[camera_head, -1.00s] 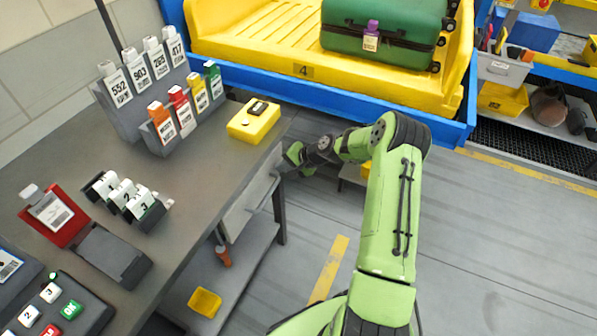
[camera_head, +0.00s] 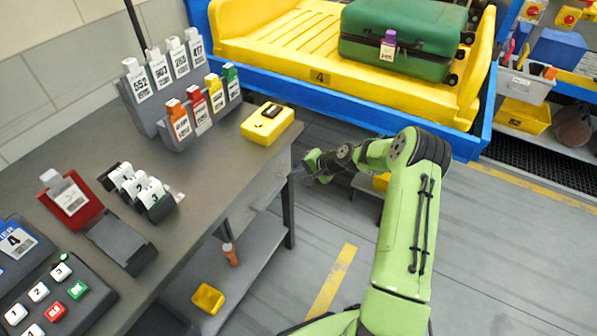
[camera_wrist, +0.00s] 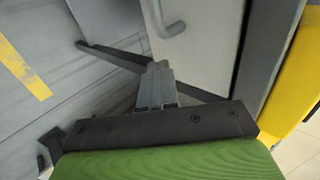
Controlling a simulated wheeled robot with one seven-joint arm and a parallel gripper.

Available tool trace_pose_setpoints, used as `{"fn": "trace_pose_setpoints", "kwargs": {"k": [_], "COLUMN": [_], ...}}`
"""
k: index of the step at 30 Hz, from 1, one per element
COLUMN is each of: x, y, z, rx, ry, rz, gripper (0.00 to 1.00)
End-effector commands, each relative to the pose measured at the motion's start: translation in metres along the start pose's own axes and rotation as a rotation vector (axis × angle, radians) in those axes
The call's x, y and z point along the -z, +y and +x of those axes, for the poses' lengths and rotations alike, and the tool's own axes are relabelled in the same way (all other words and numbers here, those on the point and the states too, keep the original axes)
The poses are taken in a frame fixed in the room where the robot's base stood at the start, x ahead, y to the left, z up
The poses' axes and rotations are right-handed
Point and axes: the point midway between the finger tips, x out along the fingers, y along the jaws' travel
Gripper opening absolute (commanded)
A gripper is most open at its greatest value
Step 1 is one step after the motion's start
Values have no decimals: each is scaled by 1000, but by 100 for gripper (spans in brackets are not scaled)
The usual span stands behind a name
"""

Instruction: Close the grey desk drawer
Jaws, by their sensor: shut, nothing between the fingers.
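The grey desk drawer (camera_head: 256,194) is under the right edge of the dark desk (camera_head: 215,150). Its pale front and bar handle also show in the wrist view (camera_wrist: 207,60). I cannot tell for sure how far it stands out from the desk. My gripper (camera_head: 296,172) is at the desk's far right corner, by the drawer's far end. In the wrist view my gripper (camera_wrist: 157,70) is shut and empty, its fingertips close to the edge of the drawer front. Whether they touch it is unclear.
A yellow box (camera_head: 267,124) stands on the desk corner above my gripper. A low shelf under the desk holds an orange bottle (camera_head: 230,254) and a yellow bin (camera_head: 207,298). The blue-edged conveyor (camera_head: 400,120) is behind my arm. Floor to the right is clear.

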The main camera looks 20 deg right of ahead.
Motion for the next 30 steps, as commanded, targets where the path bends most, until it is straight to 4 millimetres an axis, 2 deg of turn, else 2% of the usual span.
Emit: {"fn": "trace_pose_setpoints", "kwargs": {"k": [12, 16, 23, 26, 29, 30], "x": [2, 1, 0, -12, -43, -58], "y": [0, 1, 0, -19, -59, -75], "z": [-87, -100, -102, -114, -142, -157], "rx": [-4, -4, -7, -52, -156, -205], "ry": [3, 0, -1, -14, -38, -46], "rz": [3, 2, -4, -71, -222, -292], "gripper": [0, 0, 0, 0, 0, 0]}}
